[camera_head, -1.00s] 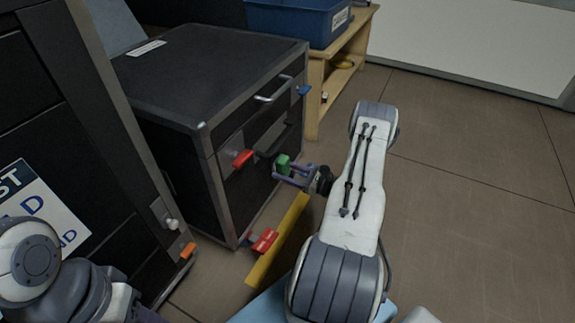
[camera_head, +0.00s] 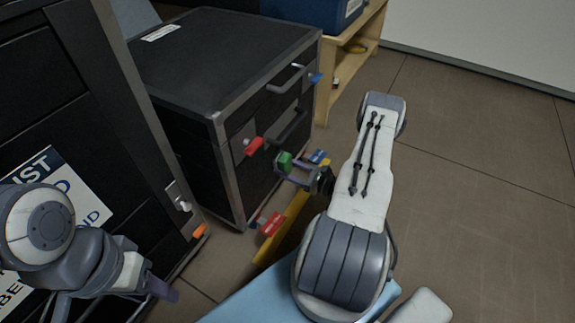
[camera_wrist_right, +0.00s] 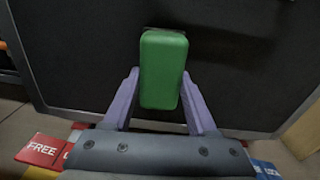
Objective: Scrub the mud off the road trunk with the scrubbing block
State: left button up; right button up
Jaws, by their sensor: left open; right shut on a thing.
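The road trunk (camera_head: 215,52) is a black case with grey metal edges, left of centre in the head view. Its dark front panel fills most of the wrist view (camera_wrist_right: 80,60). My right gripper (camera_head: 293,170) is shut on the green scrubbing block (camera_head: 284,162) in front of the trunk's front face. In the wrist view the block (camera_wrist_right: 163,70) sits between the purple fingers, its far end close to or touching the panel; contact is unclear. I cannot clearly make out mud. My left gripper (camera_head: 118,298) is open and empty at the lower left.
A tall black cabinet (camera_head: 70,100) stands at the left, near my left arm. A wooden shelf (camera_head: 325,95) with a blue bin (camera_head: 305,12) stands behind the trunk. Red tags (camera_head: 270,224) and a yellow strip (camera_head: 285,235) show low before the trunk. Floor at right is clear.

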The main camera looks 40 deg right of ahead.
jog(key=shift+v, duration=0.95)
jog(key=shift+p+v, duration=0.4)
jog(key=shift+v, duration=1.7)
jog(key=shift+v, duration=1.45)
